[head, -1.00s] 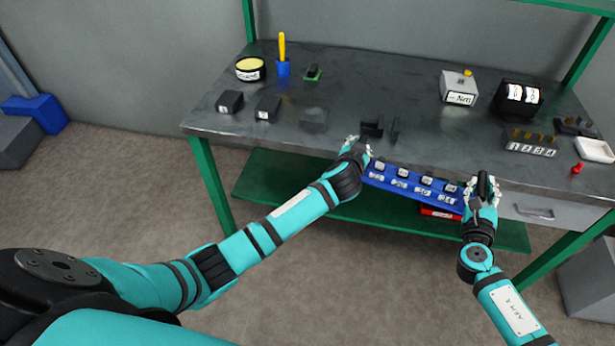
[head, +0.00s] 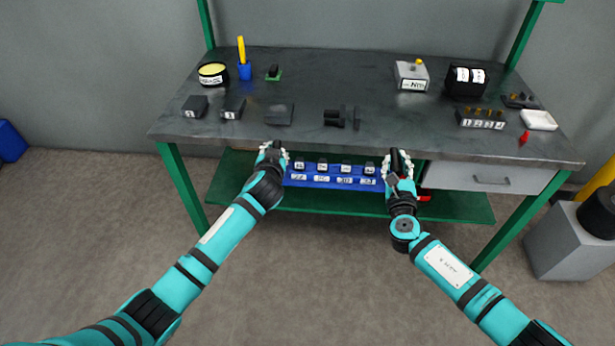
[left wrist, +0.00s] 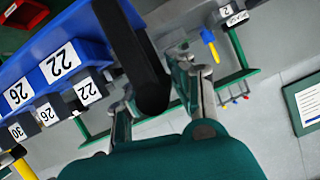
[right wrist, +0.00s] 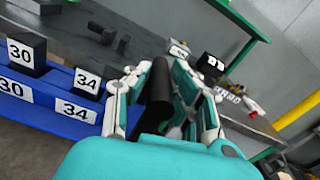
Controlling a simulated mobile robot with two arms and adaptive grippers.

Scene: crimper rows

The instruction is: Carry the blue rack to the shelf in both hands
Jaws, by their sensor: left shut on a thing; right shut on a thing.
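The blue rack (head: 330,183) is held between my two grippers in front of the workbench's front edge. It looks about level and carries a row of dark blocks with white number labels. My left gripper (head: 273,150) is shut on the rack's left end; the left wrist view shows a black bar handle (left wrist: 140,65) between its fingers. My right gripper (head: 400,172) is shut on the black handle (right wrist: 159,90) at the other end. Labels 30 and 34 show in the right wrist view. A green lower shelf (head: 240,200) lies under the bench, partly hidden behind the rack.
A drawer (head: 490,178) hangs at right. The floor before the bench is clear.

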